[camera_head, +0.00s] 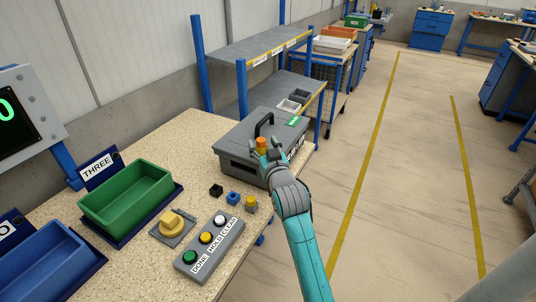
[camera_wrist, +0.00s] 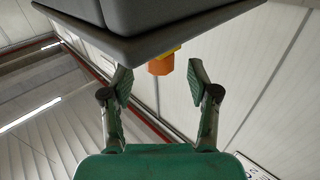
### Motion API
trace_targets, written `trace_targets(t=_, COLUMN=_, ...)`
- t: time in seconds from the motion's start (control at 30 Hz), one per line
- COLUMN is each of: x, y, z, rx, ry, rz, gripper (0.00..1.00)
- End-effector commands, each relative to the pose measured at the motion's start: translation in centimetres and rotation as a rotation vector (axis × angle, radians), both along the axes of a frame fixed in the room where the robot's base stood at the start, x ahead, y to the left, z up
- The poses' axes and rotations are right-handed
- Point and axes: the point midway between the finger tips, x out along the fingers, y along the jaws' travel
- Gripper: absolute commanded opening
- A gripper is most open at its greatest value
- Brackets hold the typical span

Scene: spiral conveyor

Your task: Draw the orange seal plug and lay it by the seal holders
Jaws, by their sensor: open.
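The orange seal plug (camera_head: 261,141) sits at the front side of the grey case (camera_head: 240,150), which has a black handle. In the wrist view the plug (camera_wrist: 161,66) points out from the dark case edge (camera_wrist: 150,35), with a yellow part at its base. My gripper (camera_wrist: 160,82) is open, with one green-padded finger on each side of the plug and gaps between. In the head view my gripper (camera_head: 268,152) is at the case front and partly hides it. The likely seal holders are small blocks: black (camera_head: 216,190), blue (camera_head: 233,198) and grey-yellow (camera_head: 250,204).
A button box (camera_head: 210,250), a yellow rotary knob (camera_head: 171,222), a green bin (camera_head: 126,200) and a blue bin (camera_head: 45,265) stand on the speckled table. A shelf rack (camera_head: 260,60) rises behind the case. Bare table shows left of the small blocks.

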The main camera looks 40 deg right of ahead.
Motion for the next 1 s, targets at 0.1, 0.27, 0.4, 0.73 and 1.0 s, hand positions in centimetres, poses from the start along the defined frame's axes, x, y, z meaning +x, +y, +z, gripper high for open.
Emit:
trace_targets(t=0.1, x=1.4, y=-0.6, z=0.1, rx=0.000, ry=-0.001, rz=0.000, gripper=0.60)
trace_targets(t=0.27, x=2.3, y=-1.1, z=0.0, rx=0.000, ry=0.000, rz=0.000, gripper=0.60)
trace_targets(t=0.4, x=2.6, y=-1.2, z=0.0, rx=0.000, ry=0.000, rz=0.000, gripper=0.60)
trace_targets(t=0.73, x=2.6, y=-1.2, z=0.0, rx=0.000, ry=0.000, rz=0.000, gripper=0.30)
trace_targets(t=1.0, x=2.6, y=-1.2, z=0.0, rx=0.000, ry=0.000, rz=0.000, gripper=0.06)
